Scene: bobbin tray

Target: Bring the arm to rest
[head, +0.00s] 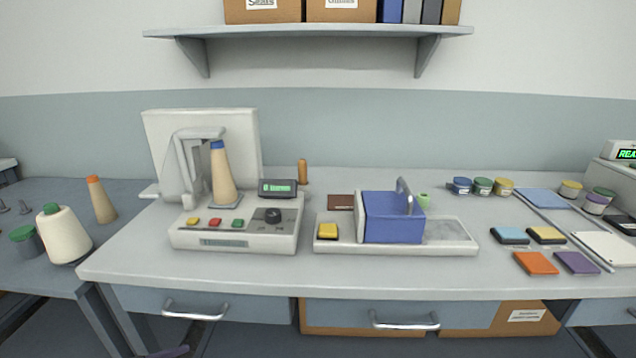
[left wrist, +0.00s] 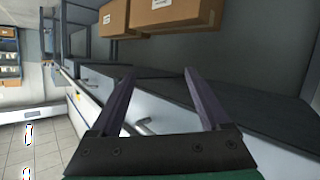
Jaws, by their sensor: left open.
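My left gripper (left wrist: 158,76) shows in the left wrist view with its two dark purple fingers spread apart and nothing between them. Beyond the fingers are a bench side with drawer handles and a dark surface. In the head view only a small purple piece shows at the bottom edge, left of centre, below the bench front; I cannot tell for sure that it is a fingertip. No arm shows over the bench top. My right gripper is in neither view.
The bench (head: 300,282) holds a winder (head: 235,238) with a blue-topped cone (head: 222,178), and a tray (head: 455,236) with a blue box (head: 392,218). Cones (head: 66,236) stand at left; jars (head: 482,186) and coloured pads (head: 536,263) lie at right. Drawer handles (head: 195,312) stick out in front.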

